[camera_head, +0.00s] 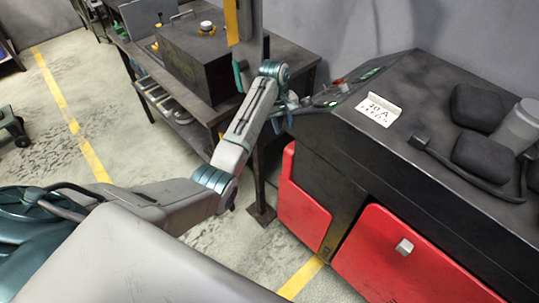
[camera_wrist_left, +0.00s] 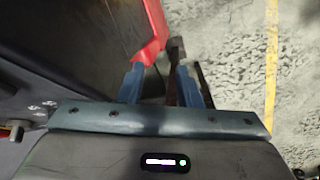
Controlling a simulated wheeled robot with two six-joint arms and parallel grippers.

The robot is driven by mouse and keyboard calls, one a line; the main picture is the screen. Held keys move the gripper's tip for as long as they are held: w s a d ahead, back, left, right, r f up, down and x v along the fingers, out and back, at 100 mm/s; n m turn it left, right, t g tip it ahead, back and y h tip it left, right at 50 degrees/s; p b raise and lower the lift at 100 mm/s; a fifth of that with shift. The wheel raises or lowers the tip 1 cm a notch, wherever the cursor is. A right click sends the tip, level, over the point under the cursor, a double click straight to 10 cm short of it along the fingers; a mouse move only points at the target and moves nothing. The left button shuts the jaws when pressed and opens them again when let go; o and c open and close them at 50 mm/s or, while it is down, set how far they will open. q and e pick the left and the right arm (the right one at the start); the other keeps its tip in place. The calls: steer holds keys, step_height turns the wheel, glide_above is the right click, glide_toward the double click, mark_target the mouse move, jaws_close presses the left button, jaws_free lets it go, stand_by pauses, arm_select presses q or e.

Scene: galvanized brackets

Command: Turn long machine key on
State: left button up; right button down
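The long machine (camera_head: 335,130), black with red panels, stands at the right in the head view. Its control strip (camera_head: 345,88) near the left end has green displays and a small red part; I cannot make out the key there. My left gripper (camera_head: 283,119) is beside this end of the machine. In the left wrist view its two blue fingers (camera_wrist_left: 160,84) are apart with nothing held between them. A small red and yellow part (camera_wrist_left: 14,131) shows at the left edge there; I cannot tell if it is the key. My right gripper is out of view.
A dark workbench (camera_head: 285,55) with a black box (camera_head: 195,50) stands behind my left arm. A white label plate (camera_head: 378,109), dark pads (camera_head: 478,107) and a grey cylinder (camera_head: 518,122) are on the machine top. Yellow lines (camera_head: 60,95) mark the open floor at the left.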

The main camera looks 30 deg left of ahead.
arm_select(q)
steer(key=s+f+m+y, duration=0.1)
steer(key=s+f+m, duration=0.1)
steer(key=s+f, duration=0.4)
steer(key=shift+s+a+f+t, duration=0.15)
steer(key=shift+s+t, duration=0.25)
steer(key=shift+s, duration=1.1)
